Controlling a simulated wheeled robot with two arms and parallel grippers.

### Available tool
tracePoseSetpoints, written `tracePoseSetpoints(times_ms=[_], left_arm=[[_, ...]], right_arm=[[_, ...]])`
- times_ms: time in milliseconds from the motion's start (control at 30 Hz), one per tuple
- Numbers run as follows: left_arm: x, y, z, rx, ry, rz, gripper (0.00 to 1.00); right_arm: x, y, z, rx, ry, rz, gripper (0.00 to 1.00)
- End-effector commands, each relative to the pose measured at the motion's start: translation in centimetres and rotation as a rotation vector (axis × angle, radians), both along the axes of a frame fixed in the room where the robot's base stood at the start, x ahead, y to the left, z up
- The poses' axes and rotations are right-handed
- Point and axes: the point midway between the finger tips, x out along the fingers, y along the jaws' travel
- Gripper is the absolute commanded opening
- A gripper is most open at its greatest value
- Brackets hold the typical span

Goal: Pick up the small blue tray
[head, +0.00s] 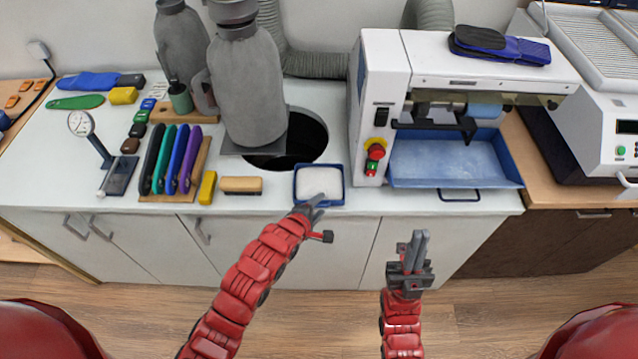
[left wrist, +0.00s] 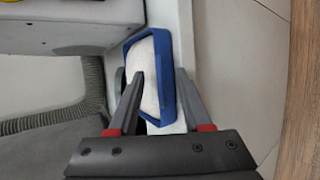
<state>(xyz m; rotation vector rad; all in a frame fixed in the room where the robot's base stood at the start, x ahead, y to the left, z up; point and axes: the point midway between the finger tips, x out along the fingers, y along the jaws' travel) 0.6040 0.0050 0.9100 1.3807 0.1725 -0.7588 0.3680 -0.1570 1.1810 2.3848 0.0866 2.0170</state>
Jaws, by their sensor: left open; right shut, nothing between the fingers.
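The small blue tray (head: 307,200) holds white material (head: 318,181) and sits at the counter's front edge, right of a tan brush. In the left wrist view, the tray (left wrist: 134,40) lies tilted across the picture between and beyond my fingers. My left gripper (head: 314,202) is open at the tray's near side. In the left wrist view, one finger of the left gripper (left wrist: 160,88) overlaps the white material and the other is beside the tray's outer wall. I cannot tell whether they touch it. My right gripper (head: 419,240) is shut and empty, in front of the counter.
A tan brush (head: 241,185) and a yellow block (head: 207,187) lie left of the tray. A grey canister (head: 247,90) stands behind it by a dark round hole (head: 300,140). A white machine (head: 383,60) with a larger blue tray (head: 455,165) stands to the right.

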Motion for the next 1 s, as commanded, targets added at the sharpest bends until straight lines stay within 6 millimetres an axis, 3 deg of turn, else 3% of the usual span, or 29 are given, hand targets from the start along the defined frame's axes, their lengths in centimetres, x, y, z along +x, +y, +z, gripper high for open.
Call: tracePoseSetpoints(times_ms=[400, 700, 1000], left_arm=[[0.85, -0.46, -0.48, -0.003, -0.003, 0.001, 0.49], [0.83, -0.42, -0.5, -0.002, -0.002, 0.0, 0.0], [0.81, -0.41, -0.55, -0.001, -0.001, 0.001, 0.0]], right_arm=[[0.0, 0.0, 0.4, 0.0, 0.0, 0.0, 0.0], [0.0, 0.0, 0.4, 0.0, 0.0, 0.0, 0.0], [0.0, 0.0, 0.4, 0.0, 0.0, 0.0, 0.0]])
